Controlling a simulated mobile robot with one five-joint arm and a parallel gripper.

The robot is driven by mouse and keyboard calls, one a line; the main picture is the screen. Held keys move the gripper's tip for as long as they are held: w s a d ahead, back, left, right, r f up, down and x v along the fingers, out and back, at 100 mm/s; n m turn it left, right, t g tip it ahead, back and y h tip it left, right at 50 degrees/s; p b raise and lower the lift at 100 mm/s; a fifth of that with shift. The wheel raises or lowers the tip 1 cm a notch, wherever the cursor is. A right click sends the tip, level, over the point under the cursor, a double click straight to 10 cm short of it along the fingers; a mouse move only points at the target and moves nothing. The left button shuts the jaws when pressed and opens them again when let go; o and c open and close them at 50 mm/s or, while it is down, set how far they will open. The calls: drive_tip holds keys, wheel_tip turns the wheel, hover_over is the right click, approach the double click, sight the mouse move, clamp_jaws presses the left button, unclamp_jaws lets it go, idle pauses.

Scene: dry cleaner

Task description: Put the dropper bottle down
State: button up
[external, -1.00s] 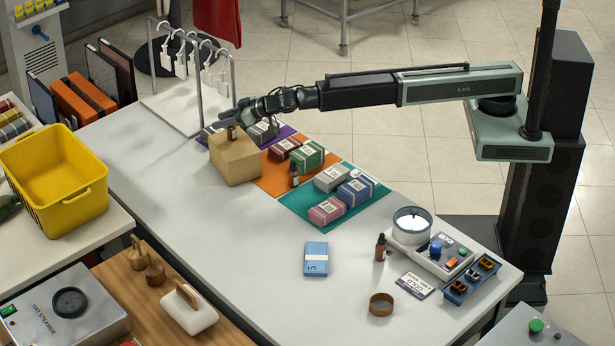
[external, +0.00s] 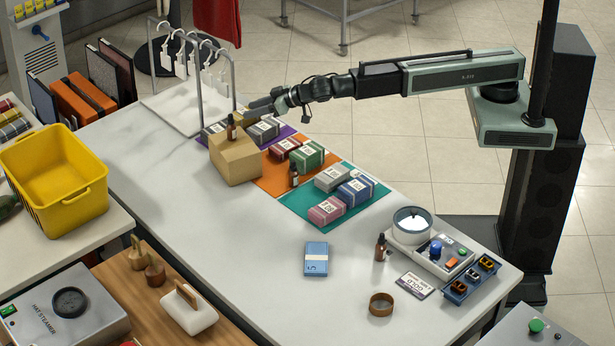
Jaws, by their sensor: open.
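A brown dropper bottle (external: 231,129) with a dark cap stands upright on top of a tan cardboard box (external: 234,162) on the white table. My gripper (external: 255,108) is open, just to the right of and behind the bottle, and apart from it. Two similar dropper bottles stand elsewhere: one (external: 294,176) at the orange mat by the packages, and one (external: 381,247) near the front right of the table.
Wrapped packages stand on purple, orange (external: 268,184) and teal (external: 291,216) mats. A rack with white hangers (external: 188,62) stands behind the box. The table's left-middle (external: 160,165) is clear.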

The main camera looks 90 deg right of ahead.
drive_tip(key=s+d+f+g+h, duration=0.1)
drive_tip(key=s+d+f+g, duration=0.15)
drive_tip(key=s+d, duration=0.2)
drive_tip(key=s+d+f+g, duration=0.2)
drive_tip(key=s+d+f, duration=0.15)
drive_tip(key=d, duration=0.25)
drive_tip(key=s+d+f+g+y, duration=0.1)
drive_tip(key=s+d+f+g, duration=0.1)
drive_tip(key=s, duration=0.5)
drive_tip(key=s+d+f+n+g+y, duration=0.1)
drive_tip(key=s+d+f+g, duration=0.1)
drive_tip(key=s, duration=0.6)
drive_tip(key=s+d+f+n+g+y, duration=0.1)
drive_tip(key=s+d+f+g, duration=0.2)
drive_tip(key=s, duration=0.4)
drive_tip(key=shift+s+f+g, duration=0.15)
drive_tip(key=shift+f+g, duration=0.1)
drive_tip(key=shift+g, duration=0.3)
drive_tip(key=o, duration=0.3)
